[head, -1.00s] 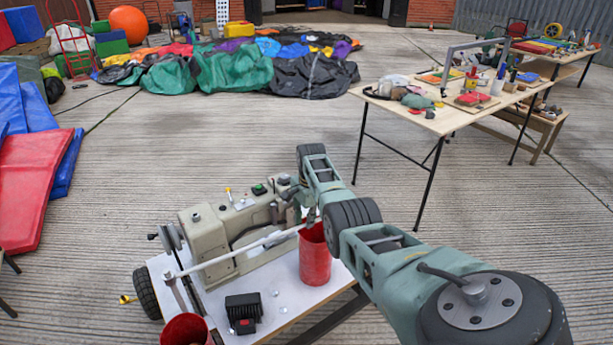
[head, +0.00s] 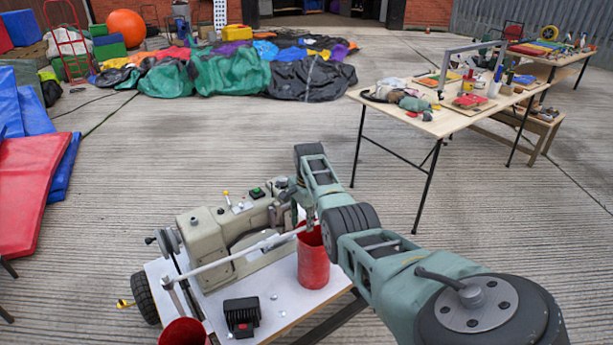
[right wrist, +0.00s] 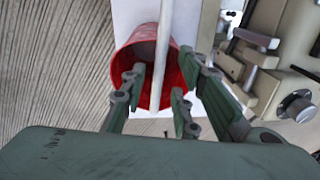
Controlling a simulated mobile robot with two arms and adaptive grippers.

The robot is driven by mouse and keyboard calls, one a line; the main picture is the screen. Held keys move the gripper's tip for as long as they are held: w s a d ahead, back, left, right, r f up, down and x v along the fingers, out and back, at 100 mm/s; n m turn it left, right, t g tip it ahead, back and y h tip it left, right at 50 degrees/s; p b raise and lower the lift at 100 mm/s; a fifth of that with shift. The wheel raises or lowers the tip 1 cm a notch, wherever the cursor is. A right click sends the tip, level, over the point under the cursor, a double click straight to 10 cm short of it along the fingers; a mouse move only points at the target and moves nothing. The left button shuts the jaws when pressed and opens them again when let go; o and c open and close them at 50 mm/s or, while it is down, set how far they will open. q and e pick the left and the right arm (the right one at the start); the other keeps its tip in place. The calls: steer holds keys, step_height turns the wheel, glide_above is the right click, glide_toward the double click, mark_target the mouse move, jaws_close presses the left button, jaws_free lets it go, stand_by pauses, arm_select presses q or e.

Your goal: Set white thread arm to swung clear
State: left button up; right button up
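The white thread arm (head: 232,257) is a long thin rod. It runs from a pivot at the front left of the beige sewing machine (head: 222,232) across the machine's front, with its far end above a red container (head: 313,266). My right gripper (head: 308,220) is at that far end. In the right wrist view the thread arm (right wrist: 164,38) passes between the fingers of my right gripper (right wrist: 160,82), which are apart with a gap on each side. The red container (right wrist: 128,52) shows beneath them. My left gripper is not in view.
The machine stands on a white-topped table (head: 284,308) with a black box (head: 241,312). Another red container (head: 184,332) is at the front left. A wooden table (head: 440,118) with tools stands at back right. Colourful fabric (head: 230,70) lies behind; concrete between is clear.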

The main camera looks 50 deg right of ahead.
step_height(320, 180, up, 11)
steer(key=shift+s, duration=0.35)
steer(key=shift+a+f, duration=0.1)
steer(key=shift+f, duration=0.05)
stand_by(0.3)
